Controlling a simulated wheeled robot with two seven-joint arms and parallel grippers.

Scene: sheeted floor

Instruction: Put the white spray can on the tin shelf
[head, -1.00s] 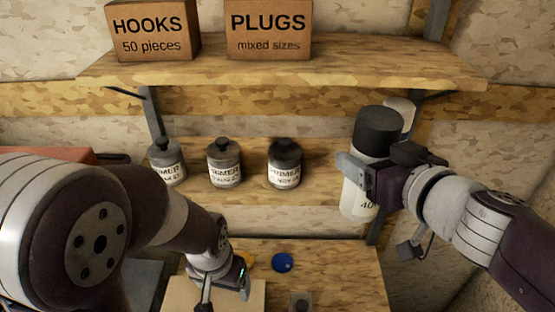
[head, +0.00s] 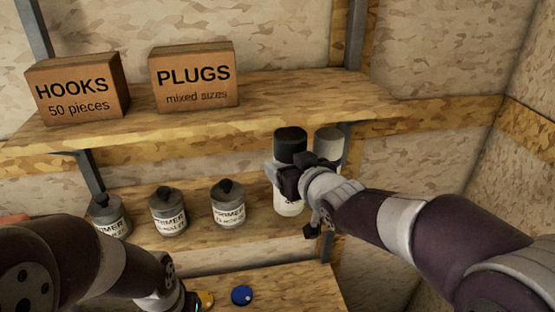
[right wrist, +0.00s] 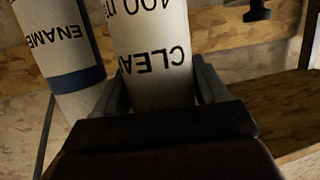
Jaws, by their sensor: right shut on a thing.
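My right gripper (head: 287,178) is shut on a white spray can (head: 288,206) with a dark cap. The can is upright at the right end of the lower shelf (head: 190,245), the one with the primer tins. I cannot tell whether its base touches the board. In the right wrist view the can (right wrist: 152,50), lettered "CLEA", sits between both fingers (right wrist: 160,85). Several grey primer tins (head: 168,213) stand in a row left of it. My left gripper (head: 190,302) barely shows at the bottom edge; its fingers are hidden.
The upper shelf (head: 300,95) holds HOOKS (head: 80,90) and PLUGS (head: 195,78) boxes. A blue disc (head: 242,295) lies below.

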